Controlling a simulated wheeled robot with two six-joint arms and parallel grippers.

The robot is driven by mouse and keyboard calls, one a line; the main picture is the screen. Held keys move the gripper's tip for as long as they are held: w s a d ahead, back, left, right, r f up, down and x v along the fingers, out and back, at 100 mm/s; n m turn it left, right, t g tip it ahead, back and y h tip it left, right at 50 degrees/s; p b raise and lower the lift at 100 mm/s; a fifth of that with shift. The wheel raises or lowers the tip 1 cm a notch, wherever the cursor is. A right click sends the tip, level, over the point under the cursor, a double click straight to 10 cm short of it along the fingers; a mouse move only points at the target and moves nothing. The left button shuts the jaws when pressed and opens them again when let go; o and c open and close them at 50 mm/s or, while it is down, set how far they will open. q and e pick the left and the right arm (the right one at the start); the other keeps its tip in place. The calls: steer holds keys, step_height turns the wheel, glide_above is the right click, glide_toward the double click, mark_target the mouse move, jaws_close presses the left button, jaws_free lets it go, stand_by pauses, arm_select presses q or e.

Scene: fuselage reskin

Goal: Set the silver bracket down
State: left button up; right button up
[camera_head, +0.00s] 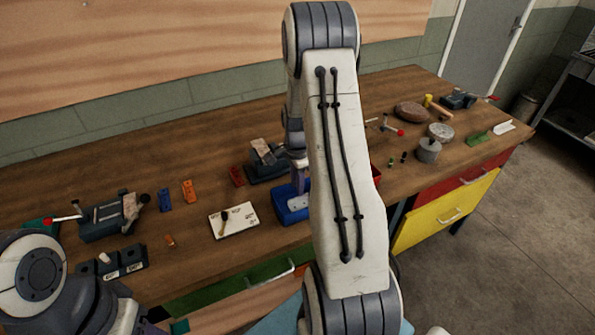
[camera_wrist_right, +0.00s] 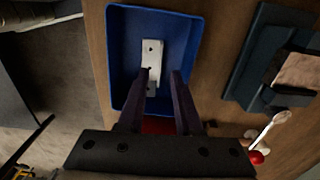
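The silver bracket (camera_wrist_right: 152,58) is a pale flat plate with holes. It lies in the blue tray (camera_wrist_right: 118,60) in the right wrist view. My right gripper (camera_wrist_right: 161,73) is open above the bracket. Its left fingertip overlaps the bracket's edge in the picture, and there is a gap to the right finger. In the head view the blue tray (camera_head: 293,217) stands on the bench, partly hidden by my right arm. My left arm is at the lower left of the head view; its fingers are not clear.
A dark vise-like fixture (camera_wrist_right: 245,75) stands right of the tray in the wrist view. A white board (camera_head: 233,220) lies left of the tray on the wooden bench (camera_head: 200,265). Red and orange blocks, a grey cylinder (camera_head: 428,151) and other tools are spread around.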

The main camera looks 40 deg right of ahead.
step_height(320, 180, up, 8)
steer(key=b, duration=0.1)
steer(key=s+a+r+n, duration=0.2)
steer(key=a+n, duration=0.3)
steer(key=a, duration=0.3)
steer(key=s+a+r+n, duration=0.15)
steer(key=a+n, duration=0.25)
steer(key=a, duration=0.4)
steer(key=s+a+r+n, duration=0.1)
steer(key=a+r+n, duration=0.3)
steer(key=a, duration=0.5)
steer(key=s+a+n, duration=0.5)
steer(key=s+n, duration=0.2)
steer(key=s, duration=0.1)
steer(key=s+a+n+y, duration=0.1)
steer(key=s+a+n, duration=0.4)
steer(key=s+n, duration=0.3)
steer(key=shift+s, duration=0.75)
steer(key=shift+a+r, duration=0.1)
